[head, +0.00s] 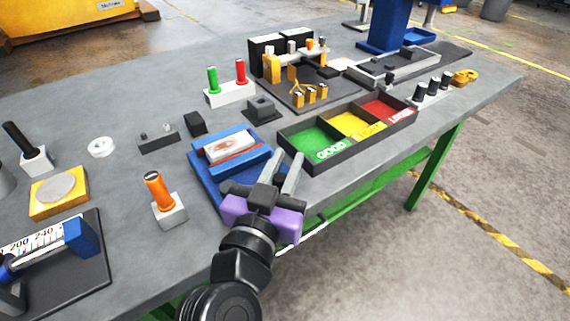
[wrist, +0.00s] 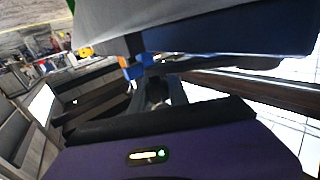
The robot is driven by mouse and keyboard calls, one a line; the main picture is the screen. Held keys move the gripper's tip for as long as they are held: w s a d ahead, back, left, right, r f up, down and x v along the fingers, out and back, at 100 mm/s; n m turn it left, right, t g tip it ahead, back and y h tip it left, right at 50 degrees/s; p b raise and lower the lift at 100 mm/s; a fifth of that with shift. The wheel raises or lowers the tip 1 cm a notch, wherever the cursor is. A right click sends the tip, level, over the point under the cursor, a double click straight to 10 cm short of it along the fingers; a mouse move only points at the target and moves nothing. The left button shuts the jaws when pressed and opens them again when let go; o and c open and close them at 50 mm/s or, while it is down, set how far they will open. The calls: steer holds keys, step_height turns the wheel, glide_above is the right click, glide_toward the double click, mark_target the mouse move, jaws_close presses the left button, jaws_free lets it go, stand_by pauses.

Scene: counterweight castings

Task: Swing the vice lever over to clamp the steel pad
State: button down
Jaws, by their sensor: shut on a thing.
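The blue vice (head: 205,180) sits at the front edge of the grey bench in the head view. The steel pad (head: 229,146), a pale block with a reddish-brown mark on top, lies between its blue jaws. My gripper (head: 283,172) is at the vice's right front side, its fingers pointing away over the bench edge. It is shut on the vice lever, which the fingers and purple gripper body mostly hide. In the wrist view the fingertips (wrist: 157,92) are close under a large dark blue body, with small blue parts beside them.
A tray (head: 286,140) with green, yellow and red compartments stands close right of my gripper. An orange-handled tool in a block (head: 168,213) stands left of the vice. A black block (head: 195,124) and a dark pedestal (head: 262,110) are behind. Open floor lies in front of the bench.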

mark_target(278, 183)
steer(key=c, duration=1.3)
jaws_free()
steer(key=shift+o, duration=0.2)
steer(key=shift+v, duration=3.9)
steer(key=shift+c, duration=0.4)
